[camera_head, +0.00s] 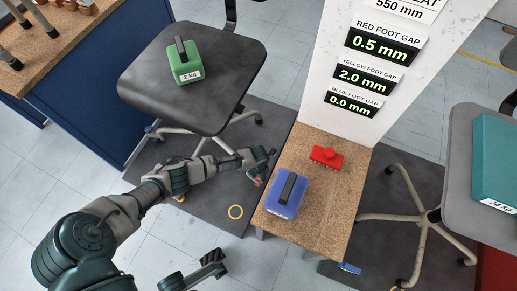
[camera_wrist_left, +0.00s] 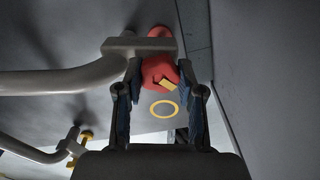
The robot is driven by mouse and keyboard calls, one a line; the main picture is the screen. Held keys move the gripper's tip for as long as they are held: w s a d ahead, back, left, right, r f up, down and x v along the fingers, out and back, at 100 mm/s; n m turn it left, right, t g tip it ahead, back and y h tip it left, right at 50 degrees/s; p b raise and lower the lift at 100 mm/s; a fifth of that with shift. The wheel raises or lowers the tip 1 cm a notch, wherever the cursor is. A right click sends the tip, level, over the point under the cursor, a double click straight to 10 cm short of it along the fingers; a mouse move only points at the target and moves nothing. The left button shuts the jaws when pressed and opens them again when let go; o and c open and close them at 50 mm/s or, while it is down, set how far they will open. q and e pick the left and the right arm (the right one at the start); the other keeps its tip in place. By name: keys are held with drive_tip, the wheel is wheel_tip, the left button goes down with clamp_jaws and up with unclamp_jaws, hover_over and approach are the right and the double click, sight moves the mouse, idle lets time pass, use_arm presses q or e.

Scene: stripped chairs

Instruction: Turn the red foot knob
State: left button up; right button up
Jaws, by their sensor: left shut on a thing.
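The red foot knob (camera_wrist_left: 160,72) sits at the end of a pale chair leg (camera_wrist_left: 70,80) in the left wrist view, between the two fingers. It has a yellow mark on its face. My left gripper (camera_head: 262,166) reaches low under the black-seated chair (camera_head: 205,95) and is shut on the knob; its fingers also show in the left wrist view (camera_wrist_left: 160,100). In the head view the fingers mostly hide the knob. My right gripper (camera_head: 212,264) is at the bottom of the head view, away from the chair; its opening is unclear. The red foot gap display (camera_head: 381,45) reads 0.5 mm.
The yellow display (camera_head: 364,78) reads 2.0 mm, the blue one (camera_head: 353,103) 0.0 mm. A green 2 kg weight (camera_head: 184,64) rests on the seat. A low wooden table (camera_head: 335,195) with a blue block (camera_head: 287,195) and red block (camera_head: 326,157) stands right of the gripper.

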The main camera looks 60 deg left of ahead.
use_arm(q)
drive_tip(key=shift+w+a+r, duration=0.25)
drive_tip(key=shift+w, duration=0.05)
drive_tip(key=o, duration=1)
drive_tip(key=shift+o, duration=0.7)
drive_tip(key=shift+f, duration=0.1)
drive_tip(key=shift+s+d+f, duration=0.1)
drive_tip(key=shift+s, duration=0.05)
drive_tip(key=shift+r, duration=0.2)
wheel_tip(320, 180, up, 11)
drive_tip(key=shift+r, duration=0.2)
